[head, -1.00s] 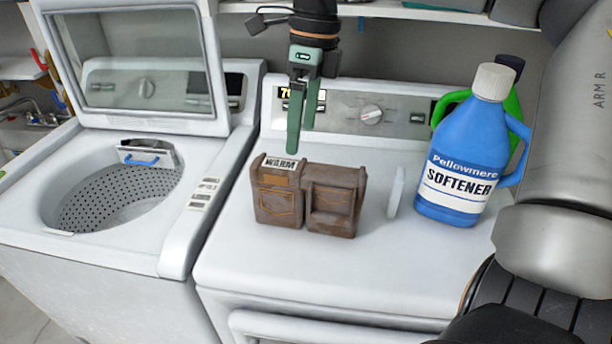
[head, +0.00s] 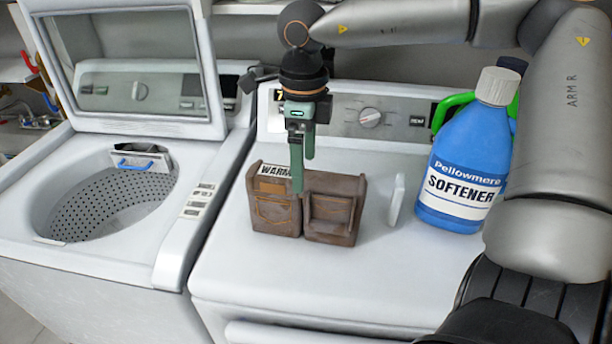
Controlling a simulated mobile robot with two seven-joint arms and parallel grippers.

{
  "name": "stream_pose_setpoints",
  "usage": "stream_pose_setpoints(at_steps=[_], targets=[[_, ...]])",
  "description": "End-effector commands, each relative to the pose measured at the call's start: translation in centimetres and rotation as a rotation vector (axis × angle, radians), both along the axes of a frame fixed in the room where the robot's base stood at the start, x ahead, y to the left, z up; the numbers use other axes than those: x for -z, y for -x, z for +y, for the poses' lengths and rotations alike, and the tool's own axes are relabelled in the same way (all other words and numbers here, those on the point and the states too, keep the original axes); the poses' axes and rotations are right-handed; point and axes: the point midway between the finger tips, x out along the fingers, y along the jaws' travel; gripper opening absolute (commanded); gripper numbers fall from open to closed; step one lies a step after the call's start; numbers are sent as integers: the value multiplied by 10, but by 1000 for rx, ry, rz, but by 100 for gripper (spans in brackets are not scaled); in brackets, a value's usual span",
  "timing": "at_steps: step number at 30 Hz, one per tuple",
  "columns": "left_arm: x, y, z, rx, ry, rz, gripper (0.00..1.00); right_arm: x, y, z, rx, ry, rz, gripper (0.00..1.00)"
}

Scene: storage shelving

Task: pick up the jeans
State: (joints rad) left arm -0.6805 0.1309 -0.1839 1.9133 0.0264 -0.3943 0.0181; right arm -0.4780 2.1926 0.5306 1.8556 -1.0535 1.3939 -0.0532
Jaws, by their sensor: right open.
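The jeans (head: 275,212) are a brown, stiff-looking folded bundle with stitched pockets. They stand on top of the closed white machine in the middle of the head view. My right gripper (head: 303,172) points down over the middle of the jeans, open and with nothing held. Its nearer green finger overlaps the top edge and upper front of the jeans in the picture. The other finger ends higher, seemingly behind the top edge. I cannot tell whether either finger touches. My left gripper is not in view.
A blue softener bottle (head: 462,160) stands right of the jeans, with a green-handled container (head: 447,106) behind it. A small white upright piece (head: 396,200) is between them. On the left is an open washer (head: 100,195) with its lid raised. The machine top's front is clear.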

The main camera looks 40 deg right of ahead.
Motion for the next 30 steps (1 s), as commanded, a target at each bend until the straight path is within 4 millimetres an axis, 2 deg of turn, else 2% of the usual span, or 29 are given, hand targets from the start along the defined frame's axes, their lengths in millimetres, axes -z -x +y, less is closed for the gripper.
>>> stream_pose_setpoints(at_steps=[3, 6, 15, 30], targets=[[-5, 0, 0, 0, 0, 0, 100, 19, 3, -2, 0, -2, 5, 100], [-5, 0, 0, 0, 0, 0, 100, 30, 3, -2, 1, -1, 3, 100], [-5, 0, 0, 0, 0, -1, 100, 34, 2, -2, 2, 0, 0, 99], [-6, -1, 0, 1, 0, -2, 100, 33, 2, -3, 2, 0, 0, 43]])
